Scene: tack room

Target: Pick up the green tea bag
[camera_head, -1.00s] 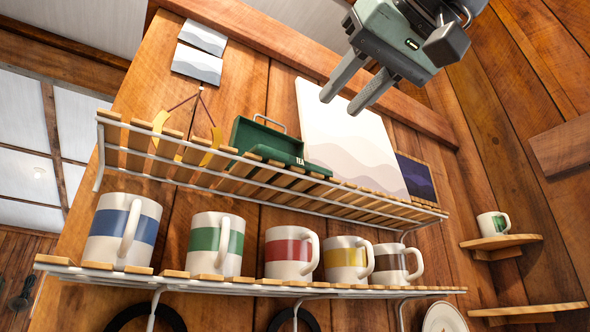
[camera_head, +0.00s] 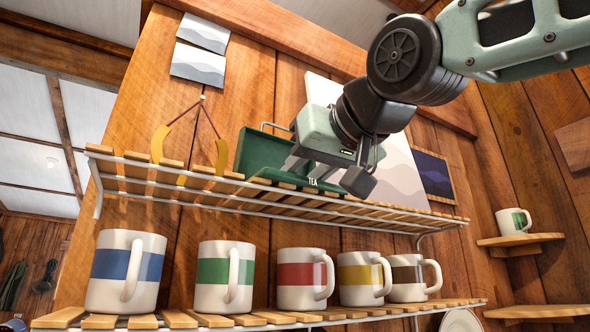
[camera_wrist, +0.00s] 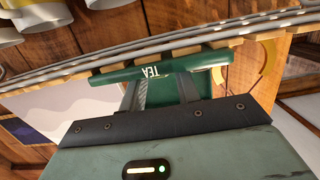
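A green box lettered TEA (camera_head: 325,186) stands with its lid (camera_head: 262,152) raised on the upper slatted shelf. It also shows in the wrist view (camera_wrist: 205,60), with the lettering upside down. No tea bag can be made out in either view; the inside of the box is mostly hidden. My gripper (camera_head: 303,172) is at the box, with its fingers pointing down at the opening. In the wrist view my gripper's two fingers (camera_wrist: 165,90) stand apart over the green box, with nothing visible held between them.
The upper shelf (camera_head: 400,212) has a wire rim along its front. Several striped mugs (camera_head: 303,280) stand on the lower shelf. A yellow hanging ornament (camera_head: 160,143) is left of the box. A pale picture (camera_head: 400,165) hangs behind, and a green-striped mug (camera_head: 513,221) sits at right.

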